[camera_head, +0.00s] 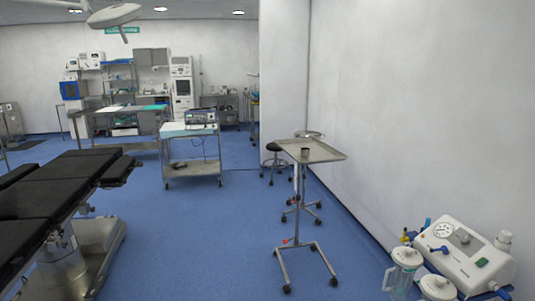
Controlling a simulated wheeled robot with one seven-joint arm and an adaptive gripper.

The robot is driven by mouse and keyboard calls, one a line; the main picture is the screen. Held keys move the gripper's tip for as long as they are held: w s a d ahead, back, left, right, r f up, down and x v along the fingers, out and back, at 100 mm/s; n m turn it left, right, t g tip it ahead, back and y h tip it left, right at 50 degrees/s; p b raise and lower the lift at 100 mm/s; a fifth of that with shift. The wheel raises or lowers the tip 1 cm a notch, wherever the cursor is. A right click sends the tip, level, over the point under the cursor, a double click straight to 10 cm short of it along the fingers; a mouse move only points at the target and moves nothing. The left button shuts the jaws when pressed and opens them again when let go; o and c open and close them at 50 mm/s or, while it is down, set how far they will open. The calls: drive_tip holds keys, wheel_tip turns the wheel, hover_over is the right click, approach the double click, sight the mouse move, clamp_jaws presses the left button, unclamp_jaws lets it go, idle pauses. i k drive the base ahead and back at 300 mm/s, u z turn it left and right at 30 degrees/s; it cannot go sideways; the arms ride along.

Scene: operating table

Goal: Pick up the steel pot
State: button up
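A small dark, pot-like vessel (305,152) stands on the steel tray (325,154) of a wheeled instrument stand, right of the picture's middle. It looks like the steel pot, but it is too small to make out its finish or contents. It sits on the left half of the tray top, and nothing touches it from above. My gripper is not in view.
An operating table (50,205) with black pads fills the left. A trolley (191,155) with a device stands further back. A dark stool (274,148) is behind the stand. A white suction machine (465,255) is at lower right by the wall. Blue floor between is clear.

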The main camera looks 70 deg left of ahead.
sight(305, 152)
drive_tip(key=u, duration=2.1)
drive_tip(key=i, duration=0.5)
drive_tip(key=u, duration=0.55)
drive_tip(key=i, duration=1.6)
drive_tip(key=z, duration=0.35)
